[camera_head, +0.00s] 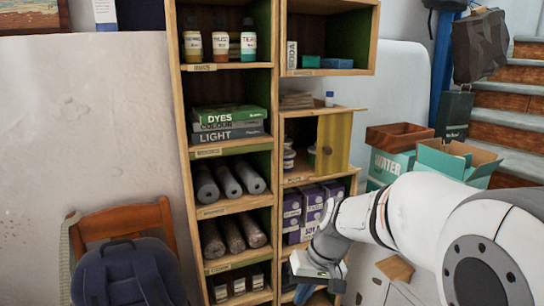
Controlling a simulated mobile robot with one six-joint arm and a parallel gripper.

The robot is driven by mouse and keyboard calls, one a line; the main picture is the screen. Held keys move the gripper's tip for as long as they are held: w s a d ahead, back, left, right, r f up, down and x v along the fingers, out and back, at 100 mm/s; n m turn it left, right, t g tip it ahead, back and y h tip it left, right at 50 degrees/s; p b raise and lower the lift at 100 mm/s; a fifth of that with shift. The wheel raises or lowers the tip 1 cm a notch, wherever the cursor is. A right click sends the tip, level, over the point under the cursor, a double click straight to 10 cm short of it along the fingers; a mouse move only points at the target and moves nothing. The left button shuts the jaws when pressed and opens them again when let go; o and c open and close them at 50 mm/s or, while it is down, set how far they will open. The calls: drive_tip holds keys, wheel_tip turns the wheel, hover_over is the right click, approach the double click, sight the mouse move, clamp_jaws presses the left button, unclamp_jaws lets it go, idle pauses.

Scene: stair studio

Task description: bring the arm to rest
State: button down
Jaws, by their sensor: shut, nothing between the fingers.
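My gripper (318,272) is at the end of my white arm, which reaches in from the lower right. It is in front of the lower right part of the wooden shelf unit (276,110), near the purple boxes (311,200). It is shut with nothing in it. My arm hides part of the lower right shelf and the floor behind it.
A wooden chair (118,222) with a dark blue backpack (125,274) stands at the lower left. Teal boxes (391,166) and a brown tray (398,136) are behind my arm. Brick stairs (508,97) rise at the right. Shelves hold bottles, books and rolls.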

drive_tip(key=s+d+r+m+t+h+p, duration=0.1)
drive_tip(key=s+d+r+p, duration=0.3)
drive_tip(key=s+r, duration=0.2)
drive_tip(key=s+d+r+t+h+p, duration=0.1)
drive_tip(key=s+d+r+h+p, duration=0.1)
drive_tip(key=s+d+r+p, duration=0.2)
drive_tip(key=s+r+p, duration=0.1)
drive_tip(key=s+r, duration=0.2)
drive_tip(key=shift+s+d+r+m+h, duration=0.2)
drive_tip(key=shift+d+m+h, duration=0.1)
drive_tip(key=shift+m, duration=0.1)
